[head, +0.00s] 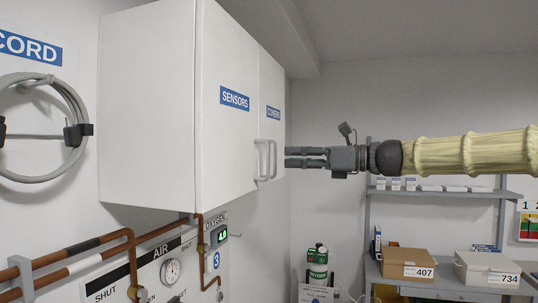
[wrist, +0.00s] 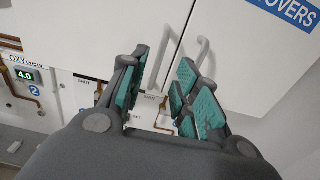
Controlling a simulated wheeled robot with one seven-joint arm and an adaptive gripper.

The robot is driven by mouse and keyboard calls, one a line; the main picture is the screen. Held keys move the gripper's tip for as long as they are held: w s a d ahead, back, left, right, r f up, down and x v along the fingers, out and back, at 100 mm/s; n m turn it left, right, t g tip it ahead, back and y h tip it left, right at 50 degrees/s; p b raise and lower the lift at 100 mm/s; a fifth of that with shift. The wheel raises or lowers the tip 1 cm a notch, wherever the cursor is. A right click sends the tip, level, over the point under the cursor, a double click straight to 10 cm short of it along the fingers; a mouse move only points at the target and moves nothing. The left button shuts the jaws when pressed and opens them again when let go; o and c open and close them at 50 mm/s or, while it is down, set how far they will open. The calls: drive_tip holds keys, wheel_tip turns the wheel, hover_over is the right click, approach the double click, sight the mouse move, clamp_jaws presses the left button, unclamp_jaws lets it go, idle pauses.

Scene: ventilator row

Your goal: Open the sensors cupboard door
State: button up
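The sensors door (head: 228,120) is the nearer door of a white wall cupboard, labelled SENSORS, and looks shut. Its upright bar handle (head: 261,160) stands at the edge beside the covers door (head: 271,100). My gripper (head: 288,157) is at handle height, just right of both handles in the head view, seemingly short of them. In the wrist view my gripper (wrist: 165,80) is open, with teal pads apart and nothing held. The sensors handle (wrist: 168,45) shows between the fingertips there. The covers handle (wrist: 203,50) shows behind the right finger, partly hidden by it.
Copper pipes (head: 90,250) and an oxygen display (head: 219,236) run below the cupboard. A shelf unit with a brown box (head: 408,261) and a grey box (head: 487,268) stands back right. A green-topped cylinder (head: 318,265) stands beside it. Space before the doors looks clear.

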sight(269, 157)
drive_tip(key=p+x, duration=0.2)
drive_tip(key=x, duration=0.5)
drive_tip(key=shift+a, duration=0.25)
clamp_jaws()
